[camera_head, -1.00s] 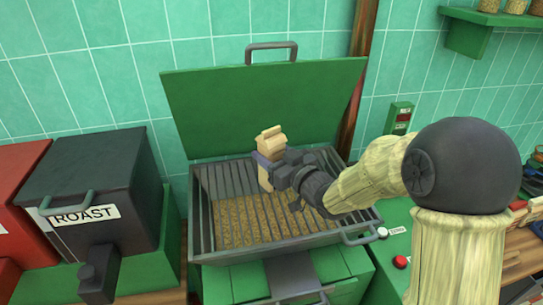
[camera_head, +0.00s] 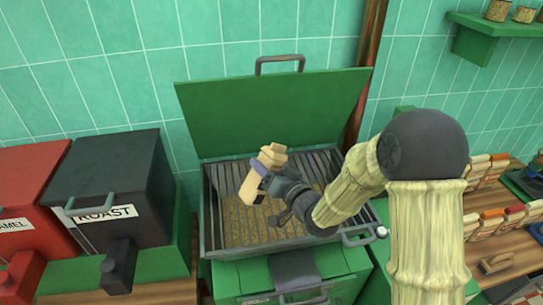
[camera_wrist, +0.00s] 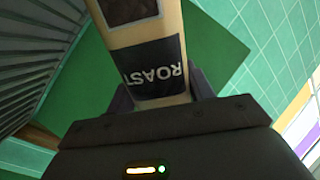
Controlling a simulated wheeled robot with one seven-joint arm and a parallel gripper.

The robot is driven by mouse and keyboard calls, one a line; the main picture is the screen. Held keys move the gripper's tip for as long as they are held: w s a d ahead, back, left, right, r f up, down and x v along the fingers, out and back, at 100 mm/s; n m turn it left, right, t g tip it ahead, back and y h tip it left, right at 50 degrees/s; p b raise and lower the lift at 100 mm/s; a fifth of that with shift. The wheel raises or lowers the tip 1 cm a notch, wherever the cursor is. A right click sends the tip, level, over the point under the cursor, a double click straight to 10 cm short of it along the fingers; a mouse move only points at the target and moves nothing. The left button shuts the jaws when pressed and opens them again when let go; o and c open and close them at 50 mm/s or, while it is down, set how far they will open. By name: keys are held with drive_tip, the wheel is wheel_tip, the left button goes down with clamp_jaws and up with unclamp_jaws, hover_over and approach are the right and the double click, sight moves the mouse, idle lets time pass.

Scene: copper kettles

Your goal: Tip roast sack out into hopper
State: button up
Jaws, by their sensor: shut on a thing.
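The roast sack (camera_head: 254,180) is a tan paper sack with a dark band. The wrist view shows it close up (camera_wrist: 150,25), with ROAST on its black label. My gripper (camera_head: 264,178) is shut on its middle. The sack is tilted, over the open hopper (camera_head: 208,222), a grey slatted tray with a green raised lid (camera_head: 270,112). Grainy brown matter (camera_head: 240,228) lies in the hopper under the bars. Whether anything is pouring from the sack cannot be told.
A dark bin labelled ROAST (camera_head: 115,190) and a red bin (camera_head: 35,195) stand to the left. Several small sacks (camera_head: 490,220) stand on the wooden counter at right. A green shelf with jars (camera_head: 497,30) hangs at upper right. The hopper's lid stands up behind the tray.

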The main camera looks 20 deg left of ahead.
drive_tip(key=f+m, duration=0.1)
drive_tip(key=m, duration=0.1)
drive_tip(key=f+m+p, duration=0.1)
drive_tip(key=f+m, duration=0.1)
drive_tip(key=s+f+m+p, duration=0.1)
drive_tip(key=f+m, duration=0.1)
drive_tip(key=shift+a+f+m, duration=0.2)
drive_tip(key=shift+a+m, duration=0.2)
drive_tip(key=shift+w+d+f+m, duration=0.1)
drive_tip(key=shift+w+f+m, duration=0.05)
drive_tip(key=shift+m, duration=0.4)
drive_tip(key=shift+w+d+f+m, duration=0.1)
drive_tip(key=shift+m, duration=0.45)
drive_tip(key=m, duration=0.2)
drive_tip(key=w+d+m+p, duration=0.1)
drive_tip(key=shift+f+m, duration=0.2)
drive_tip(key=shift+m, duration=0.2)
drive_tip(key=m, duration=0.1)
drive_tip(key=w+m, duration=0.1)
drive_tip(key=m, duration=0.3)
drive_tip(key=shift+w+d+f+p, duration=0.2)
drive_tip(key=shift+d+f+p, duration=0.15)
drive_tip(key=shift+p, duration=0.05)
drive_tip(key=shift+f+m, duration=0.1)
drive_tip(key=shift+m, duration=0.5)
drive_tip(key=shift+w, duration=0.15)
drive_tip(key=shift+s, duration=0.2)
